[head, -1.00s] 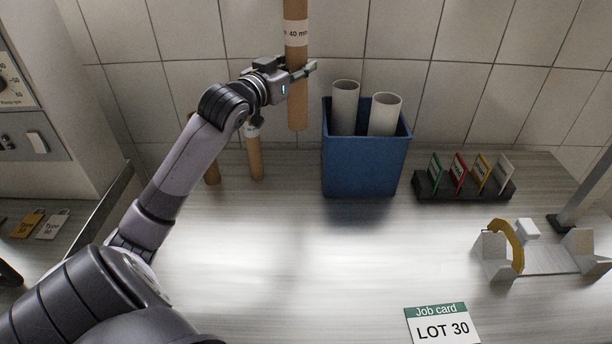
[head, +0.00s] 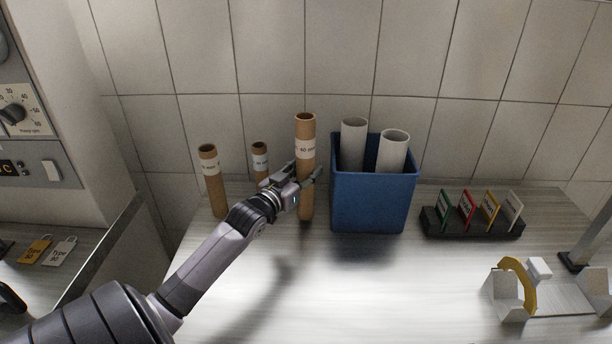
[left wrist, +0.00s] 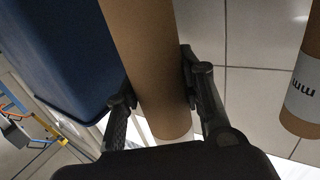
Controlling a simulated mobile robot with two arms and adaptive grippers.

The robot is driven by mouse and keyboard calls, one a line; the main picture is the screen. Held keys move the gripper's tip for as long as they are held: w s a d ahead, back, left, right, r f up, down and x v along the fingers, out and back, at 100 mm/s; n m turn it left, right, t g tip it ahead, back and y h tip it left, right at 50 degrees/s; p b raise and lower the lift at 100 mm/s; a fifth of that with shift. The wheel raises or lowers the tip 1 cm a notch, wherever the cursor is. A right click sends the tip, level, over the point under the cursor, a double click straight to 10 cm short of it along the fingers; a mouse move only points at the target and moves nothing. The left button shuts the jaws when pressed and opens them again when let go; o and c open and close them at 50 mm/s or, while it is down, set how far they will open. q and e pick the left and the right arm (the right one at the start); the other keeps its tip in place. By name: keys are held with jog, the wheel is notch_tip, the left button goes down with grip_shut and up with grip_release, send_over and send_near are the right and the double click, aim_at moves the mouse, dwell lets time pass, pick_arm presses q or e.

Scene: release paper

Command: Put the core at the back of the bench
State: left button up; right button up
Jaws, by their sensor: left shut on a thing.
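A tall brown cardboard core (head: 306,138) with a white label reading "40 mm" stands upright at the back of the bench (head: 390,275), left of the blue bin. My left gripper (head: 305,181) is shut on it low on its length. In the left wrist view the core (left wrist: 148,60) lies between both fingers (left wrist: 160,92). Its lower end is at or close to the bench top; I cannot tell whether it touches. Two other brown cores stand to its left, one taller (head: 212,185) and one thinner (head: 261,162). My right gripper is not in view.
The blue bin (head: 372,205) holding two pale tubes (head: 353,140) stands just right of the core. A black rack (head: 472,224) of coloured cards and a stand with a yellow ring (head: 530,284) are further right. The bench's middle is clear.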

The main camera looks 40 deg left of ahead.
pick_arm(q)
jog(key=shift+f, duration=0.9)
jog(key=shift+f, duration=0.1)
jog(key=o, duration=1.2)
jog(key=shift+r, duration=0.2)
jog(key=shift+s+f, duration=0.15)
jog(key=shift+s, duration=0.2)
jog(key=s, duration=0.3)
jog(key=s+d+b, duration=0.1)
jog(key=s, duration=0.7)
jog(key=shift+s+d, duration=0.1)
jog(key=shift+d, duration=0.3)
